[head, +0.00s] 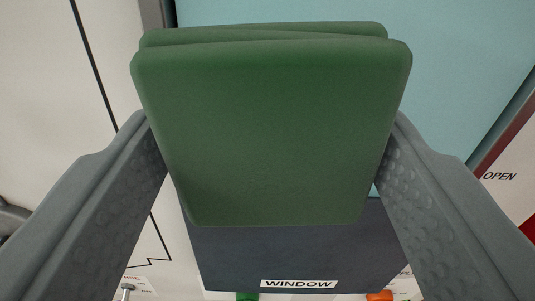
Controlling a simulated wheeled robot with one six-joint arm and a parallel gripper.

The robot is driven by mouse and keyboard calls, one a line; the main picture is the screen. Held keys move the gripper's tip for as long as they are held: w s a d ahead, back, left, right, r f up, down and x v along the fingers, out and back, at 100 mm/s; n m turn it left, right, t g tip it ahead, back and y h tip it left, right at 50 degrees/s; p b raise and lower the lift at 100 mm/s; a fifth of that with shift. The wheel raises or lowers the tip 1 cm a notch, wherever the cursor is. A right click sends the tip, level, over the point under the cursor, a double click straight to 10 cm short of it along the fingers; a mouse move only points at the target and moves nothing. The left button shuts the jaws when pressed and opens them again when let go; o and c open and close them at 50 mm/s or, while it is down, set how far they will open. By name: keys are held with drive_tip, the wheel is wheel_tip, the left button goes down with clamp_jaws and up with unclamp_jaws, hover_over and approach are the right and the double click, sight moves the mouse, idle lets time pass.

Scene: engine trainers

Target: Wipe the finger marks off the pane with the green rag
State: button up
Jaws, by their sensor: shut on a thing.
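My gripper (272,135) is shut on the folded green rag (275,130), with one grey finger at each side of it. The rag fills the upper middle of the head view. Behind it is the light blue pane (460,60), which shows above and to the right of the rag. I see no finger marks on the part of the pane in view; the rag hides much of it. I cannot tell whether the rag touches the pane.
A dark panel labelled WINDOW (298,284) lies below the rag. A white board with a black line (95,60) is at the left. Small green (247,296) and orange (379,296) parts show at the bottom.

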drive_tip(key=shift+s, duration=0.1)
drive_tip(key=shift+s, duration=1.45)
drive_tip(key=shift+w+f, duration=0.65)
drive_tip(key=shift+w, duration=0.5)
drive_tip(key=shift+w+f, duration=0.7)
drive_tip(key=shift+w, duration=0.45)
drive_tip(key=shift+w+f, duration=0.65)
drive_tip(key=shift+w, duration=0.5)
drive_tip(key=shift+w, duration=1)
